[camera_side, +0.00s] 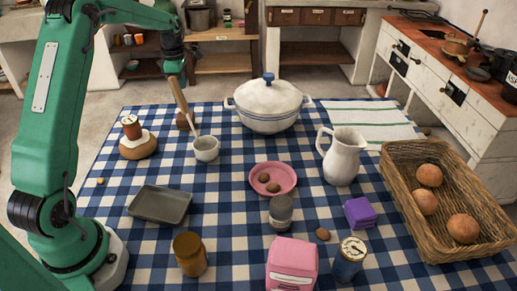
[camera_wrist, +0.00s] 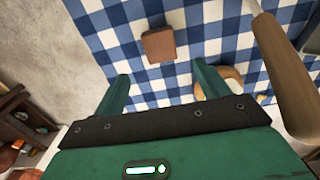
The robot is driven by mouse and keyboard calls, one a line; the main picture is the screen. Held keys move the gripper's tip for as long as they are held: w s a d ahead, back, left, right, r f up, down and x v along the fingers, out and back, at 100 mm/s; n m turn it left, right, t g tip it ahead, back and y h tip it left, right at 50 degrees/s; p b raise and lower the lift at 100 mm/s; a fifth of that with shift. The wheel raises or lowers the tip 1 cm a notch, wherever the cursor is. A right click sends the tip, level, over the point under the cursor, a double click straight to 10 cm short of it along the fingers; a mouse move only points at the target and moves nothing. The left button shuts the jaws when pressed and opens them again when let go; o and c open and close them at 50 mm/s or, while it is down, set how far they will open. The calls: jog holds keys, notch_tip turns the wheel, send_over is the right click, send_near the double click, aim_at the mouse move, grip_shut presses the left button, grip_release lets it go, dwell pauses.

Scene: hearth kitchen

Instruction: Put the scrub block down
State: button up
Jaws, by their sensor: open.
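The scrub block, a small brown block (camera_side: 185,121), rests on the blue-and-white checked cloth (camera_side: 228,230) near its far left edge. In the side view a wooden handle partly hides it. In the wrist view the block (camera_wrist: 158,44) lies flat on the cloth, beyond the fingertips and roughly between their lines. My gripper (camera_side: 174,68) is above the far left of the table. In the wrist view my gripper (camera_wrist: 160,80) shows its two green fingers apart, with nothing between them.
A wooden handle (camera_side: 177,94) leans up from a white cup (camera_side: 207,149) close to the block. A lidded white pot (camera_side: 268,107) is to the right. Cloth around the block is partly clear.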

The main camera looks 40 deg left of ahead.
jog(key=shift+r, duration=0.35)
jog(key=shift+r, duration=0.1)
dwell(0.3)
